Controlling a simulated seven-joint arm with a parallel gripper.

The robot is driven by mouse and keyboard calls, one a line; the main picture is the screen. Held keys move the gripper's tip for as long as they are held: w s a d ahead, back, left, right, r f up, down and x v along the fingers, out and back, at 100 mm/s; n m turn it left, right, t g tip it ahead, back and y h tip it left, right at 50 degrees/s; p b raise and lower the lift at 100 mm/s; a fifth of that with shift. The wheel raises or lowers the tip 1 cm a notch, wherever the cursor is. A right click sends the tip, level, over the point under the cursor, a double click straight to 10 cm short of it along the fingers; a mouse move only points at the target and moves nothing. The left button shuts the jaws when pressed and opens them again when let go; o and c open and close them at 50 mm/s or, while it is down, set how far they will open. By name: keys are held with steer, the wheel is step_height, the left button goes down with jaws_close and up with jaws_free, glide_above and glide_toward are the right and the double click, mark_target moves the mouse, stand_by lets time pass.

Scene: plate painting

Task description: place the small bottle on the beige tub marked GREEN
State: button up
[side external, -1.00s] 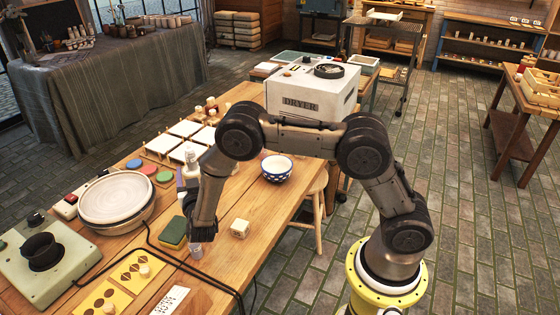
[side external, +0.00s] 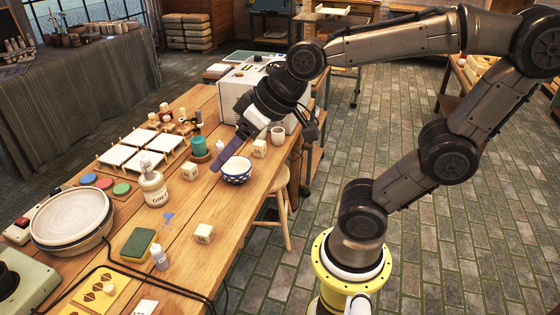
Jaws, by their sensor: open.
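A beige tub marked GREEN (side external: 154,190) stands left of the table's middle. A narrow pale top rises from it; I cannot tell whether this is its neck or a bottle on it. A small pale bottle with a nozzle (side external: 159,258) stands upright near the front, right of the sponge. My gripper (side external: 228,152) is open, angled down beside the patterned bowl, away from the tub and the front bottle. Its far finger and the space between its jaws are hard to make out.
The blue-and-white bowl (side external: 237,173) is close to my gripper. A black cable crosses the table's front.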

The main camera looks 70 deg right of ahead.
steer(key=s+d+f+g+h, duration=0.1)
steer(key=s+d+f+g, duration=0.1)
steer(key=s, duration=0.7)
steer(key=shift+d+f, duration=0.15)
steer(key=shift+d, duration=0.15)
